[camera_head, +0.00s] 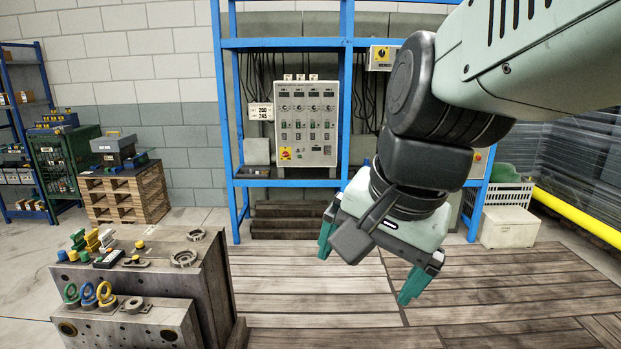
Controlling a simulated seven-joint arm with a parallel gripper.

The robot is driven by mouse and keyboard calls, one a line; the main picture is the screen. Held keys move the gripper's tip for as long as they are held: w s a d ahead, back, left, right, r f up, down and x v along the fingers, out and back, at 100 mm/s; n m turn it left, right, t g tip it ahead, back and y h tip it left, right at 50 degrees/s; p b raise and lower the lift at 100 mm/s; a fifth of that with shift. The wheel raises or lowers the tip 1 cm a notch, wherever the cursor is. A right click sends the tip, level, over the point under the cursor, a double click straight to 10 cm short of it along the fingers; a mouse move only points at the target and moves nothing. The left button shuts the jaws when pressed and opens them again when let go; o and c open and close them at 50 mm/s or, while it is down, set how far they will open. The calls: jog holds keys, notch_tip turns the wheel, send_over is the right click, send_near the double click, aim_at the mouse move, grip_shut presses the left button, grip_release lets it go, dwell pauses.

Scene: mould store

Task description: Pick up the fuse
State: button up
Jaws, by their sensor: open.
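I cannot make out for certain which thing is the fuse. Several small items lie on the steel mould block (215,275) at the lower left, too small to name surely. Among them are a black piece with a light patch (108,259), a green-and-yellow group (92,240) and a flat piece with a yellow knob (138,255). My gripper (368,266) is open and empty, with its green fingers spread and pointing down. It hangs above the wooden floor, right of the mould block and apart from it.
Green, blue and yellow rings (88,294) stand on the block's lower front step. A grey control cabinet (306,123) sits in a blue rack behind. A pallet stack (125,192) stands at the back left, a white crate (509,227) at the right. The plank floor (310,290) between is clear.

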jog(key=s+d+n, duration=0.1)
jog(key=s+n, duration=0.1)
jog(key=s+d+r+n+t+h, duration=0.1)
jog(key=s+d, duration=0.1)
jog(key=s+d+n+t, duration=0.1)
jog(key=s+n, duration=0.1)
jog(key=shift+s+d+r+n+h, duration=0.15)
jog(key=shift+s+r+n+h, duration=0.1)
jog(key=shift+r+n+h, duration=0.1)
jog(key=shift+c, duration=0.6)
jog(key=shift+s+d+n, duration=0.1)
jog(key=shift+s+n, duration=0.1)
jog(key=shift+n, duration=0.05)
jog(key=c, duration=0.5)
